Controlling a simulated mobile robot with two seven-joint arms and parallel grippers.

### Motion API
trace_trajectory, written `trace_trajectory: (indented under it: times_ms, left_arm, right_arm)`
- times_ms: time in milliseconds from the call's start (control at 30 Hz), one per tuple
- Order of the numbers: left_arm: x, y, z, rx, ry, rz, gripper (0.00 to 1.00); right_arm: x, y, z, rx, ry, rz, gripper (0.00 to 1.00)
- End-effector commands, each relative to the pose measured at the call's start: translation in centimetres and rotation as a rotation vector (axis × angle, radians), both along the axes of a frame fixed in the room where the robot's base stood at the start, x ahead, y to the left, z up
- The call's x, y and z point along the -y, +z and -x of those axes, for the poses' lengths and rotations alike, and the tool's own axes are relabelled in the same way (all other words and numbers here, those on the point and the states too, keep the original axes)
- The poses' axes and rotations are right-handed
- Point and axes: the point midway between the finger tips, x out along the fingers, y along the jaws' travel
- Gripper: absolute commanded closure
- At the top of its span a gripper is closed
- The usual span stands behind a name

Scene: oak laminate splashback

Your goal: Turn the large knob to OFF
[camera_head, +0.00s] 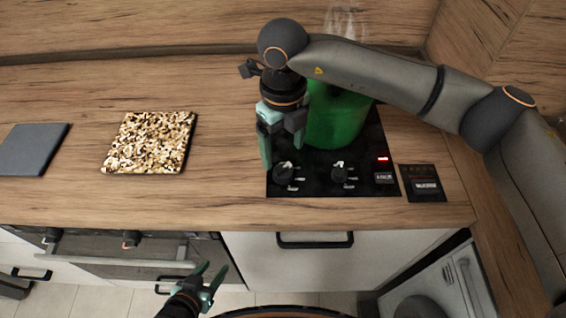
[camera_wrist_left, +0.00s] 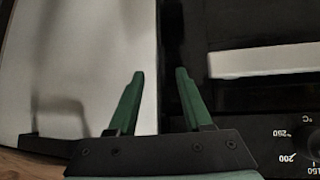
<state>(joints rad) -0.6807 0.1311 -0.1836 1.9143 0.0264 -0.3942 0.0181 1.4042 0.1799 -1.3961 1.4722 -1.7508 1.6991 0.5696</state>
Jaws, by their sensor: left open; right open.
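Two dark knobs with pale pointers sit on the front of the black hob (camera_head: 310,187): a left knob (camera_head: 283,175) and a right knob (camera_head: 340,175). I cannot tell for sure which is the large one; the left looks slightly bigger. The marks around them are too small to read. My right gripper (camera_head: 278,145) is open and empty, pointing down just behind and above the left knob, with its fingers apart. My left gripper (camera_head: 212,272) is open and empty, low in front of the cabinets. It also shows in the left wrist view (camera_wrist_left: 159,76).
A steaming green pot (camera_head: 336,118) stands on the hob, close beside my right gripper. A red display (camera_head: 383,159) is lit. A speckled board (camera_head: 149,143) and a dark slab (camera_head: 32,149) lie to the left. An oven handle (camera_wrist_left: 262,60) is near my left gripper.

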Motion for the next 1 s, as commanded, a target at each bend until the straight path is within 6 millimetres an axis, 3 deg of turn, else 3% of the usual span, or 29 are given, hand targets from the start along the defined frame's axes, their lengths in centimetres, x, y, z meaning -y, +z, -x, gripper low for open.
trace_trajectory:
  times_ms: [100, 333, 767, 1000]
  left_arm:
    - [0.0, 0.6, 0.0, -0.001, 0.000, 0.000, 0.50]
    - [0.0, 1.0, 0.0, -0.001, 0.000, 0.000, 0.50]
    - [0.0, 1.1, 0.0, 0.000, -0.001, 0.001, 0.50]
    - [0.0, 1.1, 0.0, 0.000, -0.001, 0.001, 0.50]
  right_arm:
    - [0.0, -2.5, 0.1, -0.004, 0.000, 0.000, 0.16]
    - [-0.1, -5.9, 0.0, -0.001, 0.000, -0.002, 0.16]
    - [-0.1, -7.1, 0.0, 0.000, 0.002, -0.004, 0.16]
    - [-0.1, -7.0, 0.0, 0.000, 0.001, -0.004, 0.42]
